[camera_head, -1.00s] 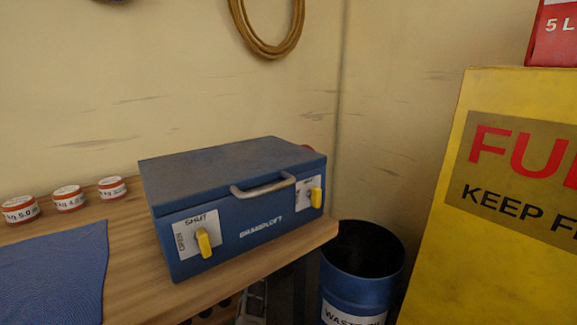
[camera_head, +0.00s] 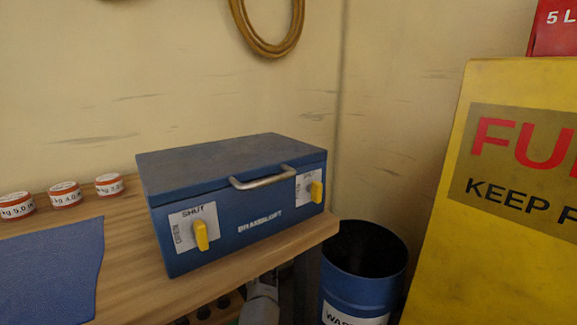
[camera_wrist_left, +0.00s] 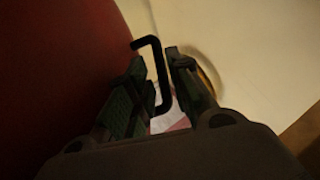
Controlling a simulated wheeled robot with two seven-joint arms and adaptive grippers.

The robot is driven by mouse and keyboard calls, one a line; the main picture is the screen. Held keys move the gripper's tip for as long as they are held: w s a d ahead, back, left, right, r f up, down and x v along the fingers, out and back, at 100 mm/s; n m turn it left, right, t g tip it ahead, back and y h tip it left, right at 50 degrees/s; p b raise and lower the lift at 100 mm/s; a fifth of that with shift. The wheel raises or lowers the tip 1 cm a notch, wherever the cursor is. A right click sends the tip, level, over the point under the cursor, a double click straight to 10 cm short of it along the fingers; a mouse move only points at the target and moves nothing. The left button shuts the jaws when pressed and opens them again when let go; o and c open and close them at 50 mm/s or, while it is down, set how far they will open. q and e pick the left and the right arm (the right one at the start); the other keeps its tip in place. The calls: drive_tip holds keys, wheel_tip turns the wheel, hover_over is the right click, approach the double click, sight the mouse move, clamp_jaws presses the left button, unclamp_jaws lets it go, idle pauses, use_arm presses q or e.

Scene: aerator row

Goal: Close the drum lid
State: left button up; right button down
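The blue drum (camera_head: 362,272) with a partly readable "WAS…" label stands on the right beyond the bench end. Its top looks dark and open in the head view, and I see no lid over it. My left gripper (camera_wrist_left: 160,72) shows only in the left wrist view. Its two fingers stand close on either side of a thin black bent bar (camera_wrist_left: 158,72); whether they press on it I cannot tell. A large dark red curved surface (camera_wrist_left: 60,60) fills the left of that view; I cannot tell what it belongs to.
A blue box (camera_head: 235,195) with a grey handle and yellow latches (camera_head: 201,235) sits on the wooden bench (camera_head: 130,245). Several small red-and-white tins and a blue mat (camera_head: 45,270) lie left. A yellow cabinet (camera_head: 510,200) closes in the drum's right side.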

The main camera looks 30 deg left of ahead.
use_arm(q)
drive_tip(key=shift+b+x, duration=0.5)
drive_tip(key=shift+x, duration=1.3)
drive_tip(key=shift+h, duration=0.3)
drive_tip(key=shift+c, duration=0.3)
clamp_jaws()
